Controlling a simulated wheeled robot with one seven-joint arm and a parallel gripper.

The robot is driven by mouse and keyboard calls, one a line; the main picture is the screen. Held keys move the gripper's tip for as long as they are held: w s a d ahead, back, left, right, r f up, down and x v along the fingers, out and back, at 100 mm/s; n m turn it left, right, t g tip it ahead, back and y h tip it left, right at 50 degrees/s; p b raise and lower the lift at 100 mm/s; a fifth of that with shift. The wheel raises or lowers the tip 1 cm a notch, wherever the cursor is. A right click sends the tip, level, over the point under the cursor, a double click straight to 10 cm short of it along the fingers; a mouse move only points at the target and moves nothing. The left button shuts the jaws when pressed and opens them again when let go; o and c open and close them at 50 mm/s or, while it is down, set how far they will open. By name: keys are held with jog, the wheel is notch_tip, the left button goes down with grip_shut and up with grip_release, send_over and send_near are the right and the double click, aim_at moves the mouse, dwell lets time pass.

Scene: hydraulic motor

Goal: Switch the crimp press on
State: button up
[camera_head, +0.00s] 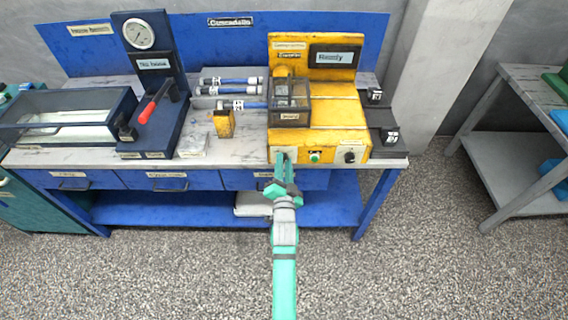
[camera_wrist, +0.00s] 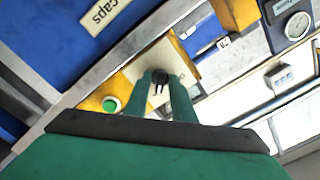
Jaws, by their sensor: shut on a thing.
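The crimp press (camera_head: 335,115) is the yellow machine at the right end of the bench. Its front panel has a green button (camera_head: 315,156) in the middle and a black knob (camera_head: 350,157) at the right. My gripper (camera_head: 281,158) is at the left part of this panel and covers what is there. In the wrist view, my gripper (camera_wrist: 161,82) is shut on a small dark switch (camera_wrist: 159,77) on a pale plate, and the green button (camera_wrist: 110,104) is beside it. The switch's exact position is hard to tell between the fingers.
A dark display (camera_head: 335,56) at the top of the press seems to read "Ready". A yellow block (camera_head: 224,124), blue hoses (camera_head: 231,82) and a blue gauge stand (camera_head: 150,70) with a red lever are to the left. Blue drawers (camera_head: 170,181) lie below the bench top.

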dwell(0.4)
jog(key=o, duration=0.7)
jog(key=shift+s, duration=0.1)
jog(key=s, duration=1)
jog(key=shift+s, duration=0.35)
jog(key=s+f+n+g, duration=0.1)
jog(key=s+f+n, duration=0.1)
jog(key=s, duration=0.8)
jog(key=s+f+n, duration=0.2)
jog(key=s, duration=0.9)
jog(key=s+r+n, duration=0.1)
jog(key=s+r, duration=0.1)
jog(key=s, duration=0.3)
jog(key=s+r+n+g, duration=0.1)
jog(key=s+n, duration=0.1)
jog(key=s, duration=0.4)
jog(key=s+r+n, duration=0.2)
jog(key=s, duration=0.3)
jog(key=shift+s+a+r+g, duration=0.1)
jog(key=shift+s+r+g, duration=0.05)
jog(key=shift+r+g, duration=0.2)
